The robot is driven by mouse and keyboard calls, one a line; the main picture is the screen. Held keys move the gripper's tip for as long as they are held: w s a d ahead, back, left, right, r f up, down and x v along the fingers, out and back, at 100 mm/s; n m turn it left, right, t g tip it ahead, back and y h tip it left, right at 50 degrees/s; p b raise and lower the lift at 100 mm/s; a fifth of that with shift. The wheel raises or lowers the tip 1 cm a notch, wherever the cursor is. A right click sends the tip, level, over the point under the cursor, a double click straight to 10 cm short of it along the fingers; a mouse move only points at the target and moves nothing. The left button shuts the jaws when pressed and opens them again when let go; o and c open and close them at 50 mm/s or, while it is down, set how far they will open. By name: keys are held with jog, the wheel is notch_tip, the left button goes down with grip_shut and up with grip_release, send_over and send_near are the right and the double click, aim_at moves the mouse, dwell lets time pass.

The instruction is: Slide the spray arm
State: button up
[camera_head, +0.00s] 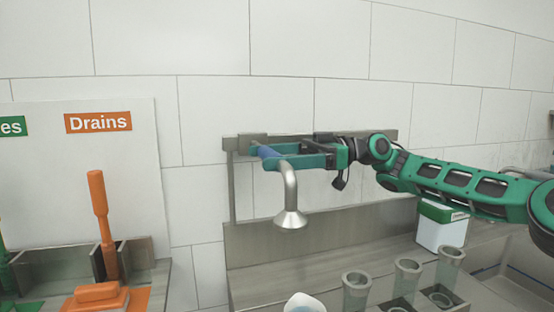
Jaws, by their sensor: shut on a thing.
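The spray arm (289,192) is a grey metal pipe that bends down to a flared nozzle, with a blue section at its upper end. It hangs in front of a metal rail (240,143) on the wall, near the rail's left end. My gripper (262,154) reaches in from the right with its green fingers on either side of the spray arm's blue upper part, shut on it. The exact contact is partly hidden by the near finger.
Several metal cups (408,270) stand in holders on the counter (270,282) below right. A white and green box (440,228) stands behind them. A white round-topped object (304,303) is below the nozzle. Orange tools (101,215) stand at left under a "Drains" sign (98,122).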

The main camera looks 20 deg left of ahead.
jog(key=shift+v, duration=1.55)
jog(key=shift+w, duration=0.1)
jog(key=shift+r, duration=0.1)
jog(key=o, duration=1.2)
jog(key=v, duration=1.1)
jog(key=shift+w, duration=0.1)
jog(key=shift+a, duration=0.1)
jog(key=shift+x, duration=5.5)
